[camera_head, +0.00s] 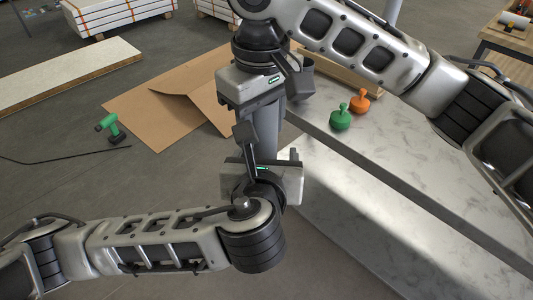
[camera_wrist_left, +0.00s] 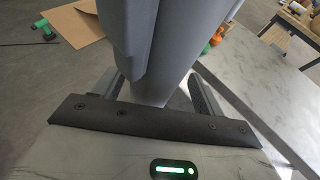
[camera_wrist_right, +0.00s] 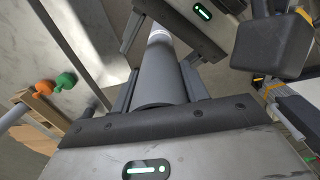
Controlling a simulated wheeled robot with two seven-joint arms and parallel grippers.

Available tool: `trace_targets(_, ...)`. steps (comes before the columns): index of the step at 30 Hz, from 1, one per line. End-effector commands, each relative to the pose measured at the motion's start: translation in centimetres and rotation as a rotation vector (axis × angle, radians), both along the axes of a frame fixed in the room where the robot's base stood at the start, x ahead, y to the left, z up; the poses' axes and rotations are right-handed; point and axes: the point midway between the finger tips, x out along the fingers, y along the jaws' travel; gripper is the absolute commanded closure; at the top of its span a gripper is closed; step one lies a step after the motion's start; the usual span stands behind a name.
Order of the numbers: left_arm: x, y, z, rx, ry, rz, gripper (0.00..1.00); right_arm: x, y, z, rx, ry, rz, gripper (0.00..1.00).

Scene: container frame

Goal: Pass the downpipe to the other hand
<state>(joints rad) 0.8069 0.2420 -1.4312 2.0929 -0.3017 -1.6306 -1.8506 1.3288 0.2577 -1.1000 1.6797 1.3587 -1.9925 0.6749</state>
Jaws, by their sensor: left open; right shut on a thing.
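The grey downpipe (camera_head: 266,128) stands roughly upright between my two grippers in the head view. My right gripper (camera_head: 280,92) is shut on its upper part; the downpipe (camera_wrist_right: 162,75) lies between the fingers in the right wrist view. My left gripper (camera_head: 268,160) is lower down and open. In the left wrist view the downpipe (camera_wrist_left: 165,50) lies between the spread fingers of the left gripper (camera_wrist_left: 158,92). Whether these fingers touch it I cannot tell. My left gripper (camera_wrist_right: 190,35) also shows along the downpipe in the right wrist view.
A marble-like worktop (camera_head: 400,140) lies to the right, with a green knob-shaped tool (camera_head: 341,119) and an orange one (camera_head: 359,103) on it. Cardboard (camera_head: 150,108) and a green drill (camera_head: 112,129) lie on the floor. Floor at the left is mostly free.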

Motion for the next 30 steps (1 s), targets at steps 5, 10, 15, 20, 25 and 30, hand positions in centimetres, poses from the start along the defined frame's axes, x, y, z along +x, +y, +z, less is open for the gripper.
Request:
trace_targets(5, 0.14, 0.0, -0.03, 0.0, 0.0, 0.0, 0.3, 0.01, 0.01, 0.05, 0.001, -0.001, 0.0, 0.99)
trace_targets(10, 0.12, 0.0, -0.02, 0.0, 0.0, 0.0, 0.52, 0.01, 0.01, 0.05, 0.001, -0.001, 0.0, 0.99)
trace_targets(15, 0.04, -0.12, 0.02, -0.002, -0.001, -0.004, 0.84, 0.0, 0.14, 0.07, 0.005, -0.002, 0.001, 0.99)
trace_targets(20, 0.03, -0.18, 0.12, -0.004, -0.002, -0.005, 0.84, -0.01, 0.12, 0.06, 0.004, -0.002, 0.002, 0.3)
trace_targets(25, 0.07, -0.08, 0.08, -0.003, -0.003, -0.002, 0.84, -0.01, 0.06, 0.04, 0.002, -0.001, 0.001, 0.3)
trace_targets(30, 0.1, -0.04, 0.07, -0.002, -0.002, -0.001, 0.84, 0.06, 0.04, 0.87, 0.002, -0.002, 0.0, 0.3)
